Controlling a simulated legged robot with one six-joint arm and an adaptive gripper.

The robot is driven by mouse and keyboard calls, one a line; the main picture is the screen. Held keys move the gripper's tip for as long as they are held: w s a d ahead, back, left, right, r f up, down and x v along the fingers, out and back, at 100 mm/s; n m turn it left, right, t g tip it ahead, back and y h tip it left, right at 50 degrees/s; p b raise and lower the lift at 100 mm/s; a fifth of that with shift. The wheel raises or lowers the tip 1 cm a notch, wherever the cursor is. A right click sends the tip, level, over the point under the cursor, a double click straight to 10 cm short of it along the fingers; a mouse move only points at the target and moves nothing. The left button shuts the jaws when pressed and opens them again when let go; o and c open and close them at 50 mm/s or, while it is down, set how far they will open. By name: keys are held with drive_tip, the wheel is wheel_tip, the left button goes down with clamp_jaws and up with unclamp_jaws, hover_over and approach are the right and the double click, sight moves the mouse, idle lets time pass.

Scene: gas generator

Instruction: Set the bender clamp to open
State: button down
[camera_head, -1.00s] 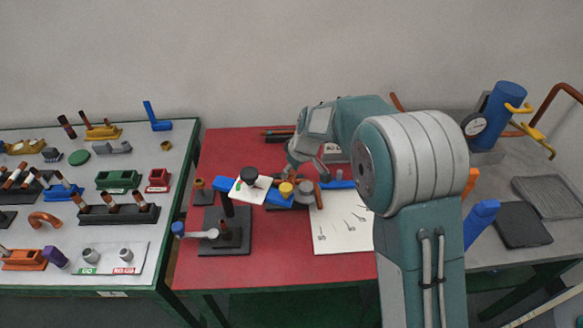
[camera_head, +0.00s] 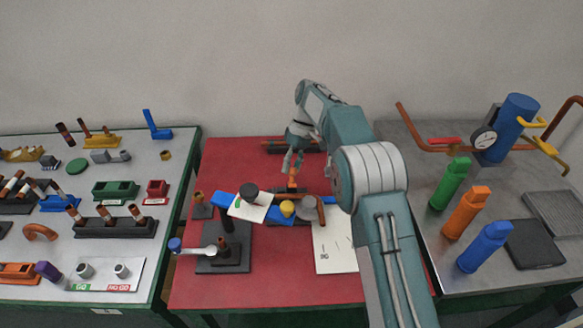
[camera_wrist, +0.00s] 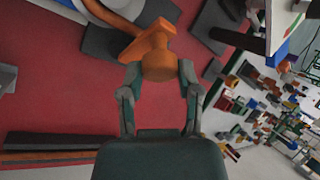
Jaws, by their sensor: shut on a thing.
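My gripper (camera_head: 292,164) is just above and behind this handle. In the wrist view the fingers of my gripper (camera_wrist: 158,82) are on both sides of the rounded end of the orange handle (camera_wrist: 158,62), closed on it. The handle's flat part reaches away toward a grey curved part. I cannot tell the clamp's exact setting.
A black base with a post and a blue-tipped grey lever (camera_head: 200,249) stands at the front left. A white sheet (camera_head: 334,247) lies right of the bender. Green (camera_head: 450,183), orange (camera_head: 466,211) and blue (camera_head: 485,247) bottles stand on the grey table. Dark bars (camera_head: 288,146) lie behind.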

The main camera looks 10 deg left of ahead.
drive_tip(key=shift+w+f+g, duration=0.1)
drive_tip(key=shift+w+g, duration=0.4)
drive_tip(key=shift+w, duration=0.15)
idle(0.4)
drive_tip(key=shift+c, duration=1.5)
unclamp_jaws()
drive_tip(key=shift+s+a, duration=0.1)
drive_tip(key=shift+s, duration=0.1)
